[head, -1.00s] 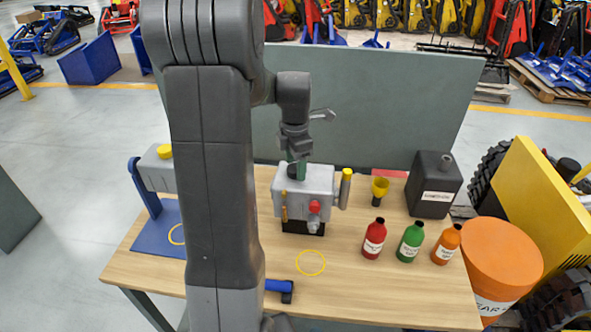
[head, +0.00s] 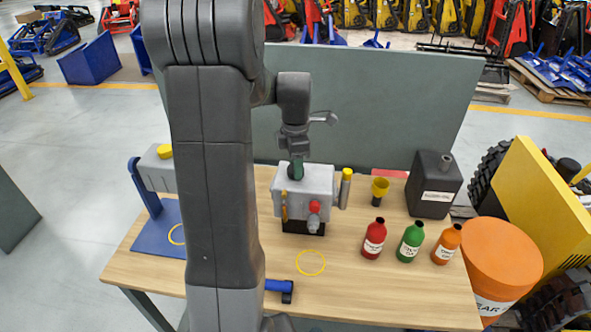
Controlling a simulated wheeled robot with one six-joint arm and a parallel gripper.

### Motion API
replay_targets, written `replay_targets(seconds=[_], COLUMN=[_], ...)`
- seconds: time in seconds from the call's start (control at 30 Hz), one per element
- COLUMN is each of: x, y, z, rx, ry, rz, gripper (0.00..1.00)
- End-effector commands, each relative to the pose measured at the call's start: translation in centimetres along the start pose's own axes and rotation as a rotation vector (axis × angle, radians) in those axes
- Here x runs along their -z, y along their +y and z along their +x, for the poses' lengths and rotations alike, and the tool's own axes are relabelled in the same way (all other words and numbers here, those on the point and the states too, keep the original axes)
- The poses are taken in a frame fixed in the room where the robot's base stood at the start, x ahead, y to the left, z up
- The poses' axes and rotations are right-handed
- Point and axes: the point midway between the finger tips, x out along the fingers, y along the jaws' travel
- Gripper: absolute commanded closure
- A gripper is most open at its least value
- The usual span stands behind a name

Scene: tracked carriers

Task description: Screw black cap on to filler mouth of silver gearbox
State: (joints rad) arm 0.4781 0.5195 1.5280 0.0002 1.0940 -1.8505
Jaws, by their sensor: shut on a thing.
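The silver gearbox (head: 316,186) stands upright on the wooden table, with a red cap and a grey fitting on its front and a yellow-topped tube at its right. My gripper (head: 297,168) points straight down over the left part of the gearbox top, at the filler mouth. Its green-tipped fingers are shut on the black cap (head: 292,174), which is mostly hidden by the fingers and very small here. The filler mouth itself is hidden under the cap and fingers. I cannot tell whether the cap's threads are engaged.
Red (head: 374,238), green (head: 410,241) and orange (head: 446,244) bottles stand at the right. A yellow funnel (head: 380,188) and a black canister (head: 434,185) are behind them. A grey panel (head: 390,100) backs the table. A blue-handled tool (head: 279,287) lies in front.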

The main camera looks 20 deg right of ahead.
Motion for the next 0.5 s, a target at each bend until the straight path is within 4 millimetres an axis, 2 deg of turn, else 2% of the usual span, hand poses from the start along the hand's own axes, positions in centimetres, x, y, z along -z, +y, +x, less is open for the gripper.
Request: replay_targets(seconds=[0.5], x=[0.00], y=[0.01], z=[-0.02], rx=[-0.001], ry=[0.000], rz=[0.566], gripper=[0.73])
